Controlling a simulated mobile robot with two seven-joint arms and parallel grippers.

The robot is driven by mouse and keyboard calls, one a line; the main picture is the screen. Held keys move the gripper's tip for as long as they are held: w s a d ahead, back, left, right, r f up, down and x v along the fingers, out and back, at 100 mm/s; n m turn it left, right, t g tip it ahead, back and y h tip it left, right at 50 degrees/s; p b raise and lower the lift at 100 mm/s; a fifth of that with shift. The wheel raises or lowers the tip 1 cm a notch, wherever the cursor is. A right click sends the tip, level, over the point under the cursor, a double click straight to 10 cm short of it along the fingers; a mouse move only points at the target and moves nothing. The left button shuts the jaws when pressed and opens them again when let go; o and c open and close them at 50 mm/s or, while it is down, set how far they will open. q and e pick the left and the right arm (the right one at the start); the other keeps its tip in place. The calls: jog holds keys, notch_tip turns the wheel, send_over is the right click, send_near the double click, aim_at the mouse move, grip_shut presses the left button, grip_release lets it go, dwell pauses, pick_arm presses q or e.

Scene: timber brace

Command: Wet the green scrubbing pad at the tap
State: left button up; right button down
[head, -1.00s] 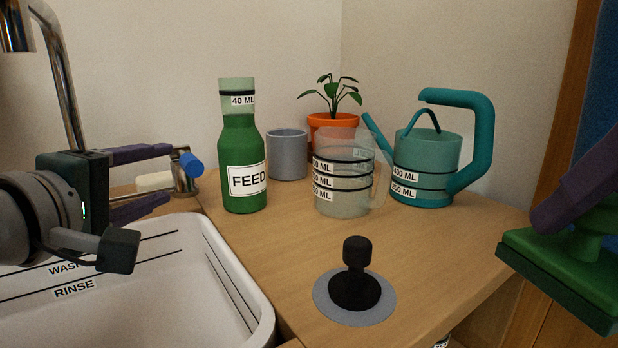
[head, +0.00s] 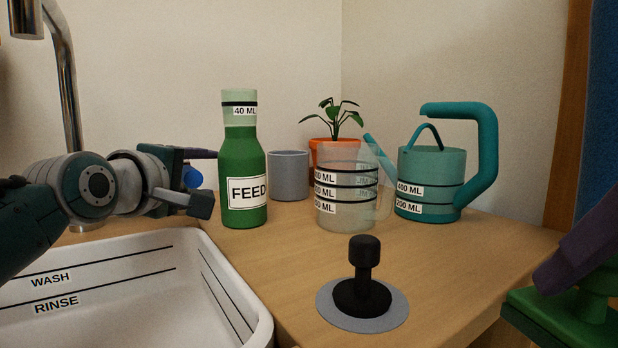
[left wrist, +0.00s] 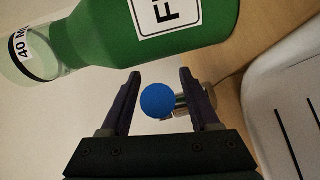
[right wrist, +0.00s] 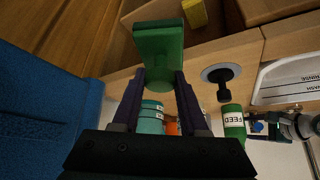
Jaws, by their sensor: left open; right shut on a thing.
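The green scrubbing pad (head: 555,322) is at the lower right of the head view, and the right wrist view shows it whole (right wrist: 158,48). My right gripper (right wrist: 163,80) is shut on its handle and holds it clear of the worktop. The chrome tap (head: 62,85) rises at the left, behind the basin. Its blue knob (head: 192,177) is partly hidden by my left gripper (head: 205,166). In the left wrist view the blue knob (left wrist: 158,100) sits between the open fingers, with a gap on each side.
The white basin (head: 130,262) marked WASH and RINSE is at lower left. The green FEED bottle (head: 245,165) stands close beyond my left gripper. A clear jug (head: 346,195), grey cup (head: 289,175), orange plant pot (head: 325,150), teal watering can (head: 430,175) and black-handled plug (head: 362,290) stand on the worktop.

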pick_arm(q)
grip_shut()
dwell(0.5)
dwell(0.9)
